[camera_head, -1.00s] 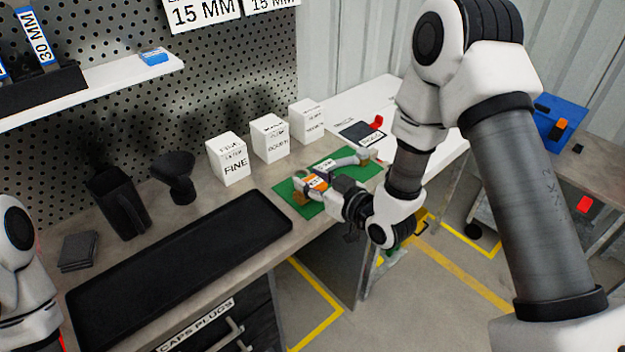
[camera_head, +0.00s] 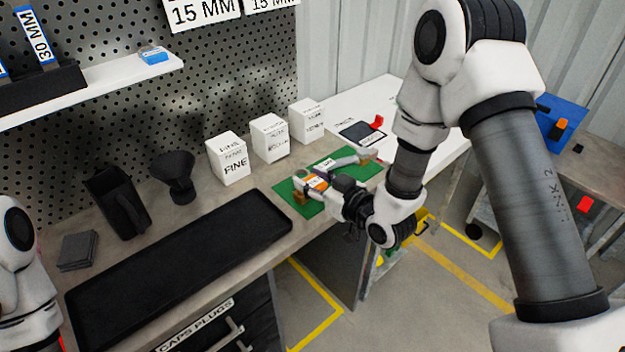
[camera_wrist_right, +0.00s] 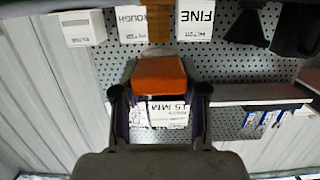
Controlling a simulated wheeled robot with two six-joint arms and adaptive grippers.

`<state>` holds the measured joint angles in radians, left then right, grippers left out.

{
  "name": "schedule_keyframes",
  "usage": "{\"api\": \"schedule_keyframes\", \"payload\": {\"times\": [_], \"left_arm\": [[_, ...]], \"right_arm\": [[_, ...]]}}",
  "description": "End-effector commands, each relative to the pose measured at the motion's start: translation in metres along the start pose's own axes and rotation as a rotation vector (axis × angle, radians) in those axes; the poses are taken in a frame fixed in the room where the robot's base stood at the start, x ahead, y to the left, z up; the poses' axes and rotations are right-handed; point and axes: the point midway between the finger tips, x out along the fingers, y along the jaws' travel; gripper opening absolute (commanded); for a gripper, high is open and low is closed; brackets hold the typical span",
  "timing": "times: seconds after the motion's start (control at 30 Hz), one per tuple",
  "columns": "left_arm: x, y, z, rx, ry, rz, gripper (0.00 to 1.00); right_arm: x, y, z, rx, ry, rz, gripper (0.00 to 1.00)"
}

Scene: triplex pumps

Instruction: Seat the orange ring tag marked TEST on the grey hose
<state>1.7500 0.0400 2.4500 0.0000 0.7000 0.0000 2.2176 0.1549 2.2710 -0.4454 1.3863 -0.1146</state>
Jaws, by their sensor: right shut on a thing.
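The orange ring tag (camera_head: 317,184) is between the fingers of my right gripper (camera_head: 308,184), which is shut on it. In the right wrist view the orange tag (camera_wrist_right: 158,76) sits between the two dark fingers (camera_wrist_right: 158,98); its marking cannot be read. The grey hose (camera_head: 346,162) lies over the green mat (camera_head: 284,190), partly behind the gripper. I cannot tell whether the tag is around the hose or only beside it. My left arm shows at the left edge, with its gripper out of view.
Wooden blocks (camera_head: 300,198) stand on the mat. White boxes (camera_head: 229,158) stand behind it. A black tray (camera_head: 180,270) lies to the left on the bench. A dark scoop (camera_head: 117,203) and a funnel (camera_head: 174,176) stand farther back. A dark panel with a red part (camera_head: 377,122) lies at right.

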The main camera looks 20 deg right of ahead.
Motion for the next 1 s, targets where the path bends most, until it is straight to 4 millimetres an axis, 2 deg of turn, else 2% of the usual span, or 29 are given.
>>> {"api": "schedule_keyframes", "payload": {"times": [1.0], "left_arm": [[0.017, 0.000, 0.000, 0.000, 0.000, 0.000, 0.97]], "right_arm": [[0.004, 0.000, 0.020, 0.000, 0.001, 0.000, 0.07]]}}
